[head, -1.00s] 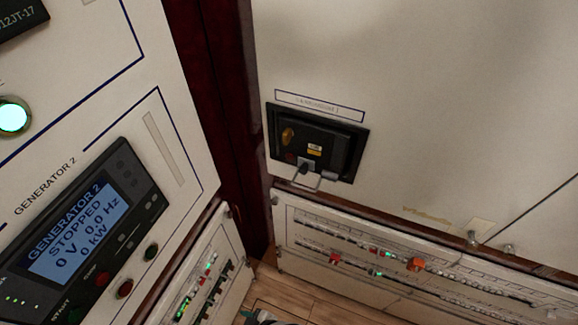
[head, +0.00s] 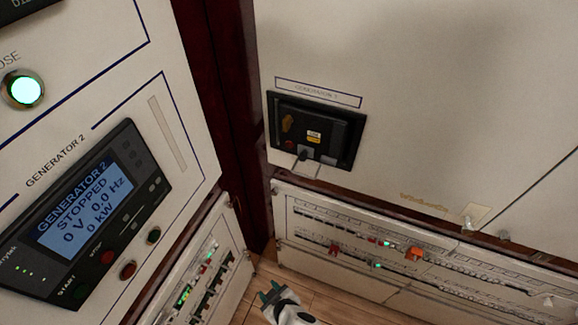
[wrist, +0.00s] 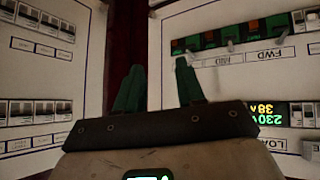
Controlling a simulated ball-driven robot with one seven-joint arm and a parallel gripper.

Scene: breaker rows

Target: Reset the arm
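My gripper (head: 270,293) is at the bottom of the head view, low between the cabinets and above the wooden floor. Its two green fingers stand apart with nothing between them. In the wrist view my gripper (wrist: 159,85) also shows open and empty, pointing at the dark red corner post (wrist: 128,40) between two breaker panels. The fingers appear apart from both panels.
The Generator 2 panel (head: 85,220) stands at the left, its display reading stopped. A black breaker unit (head: 315,135) sits in the right cabinet. Breaker rows (head: 400,255) run below it, and another breaker panel (head: 205,270) is at lower left. Floor (head: 340,305) shows between them.

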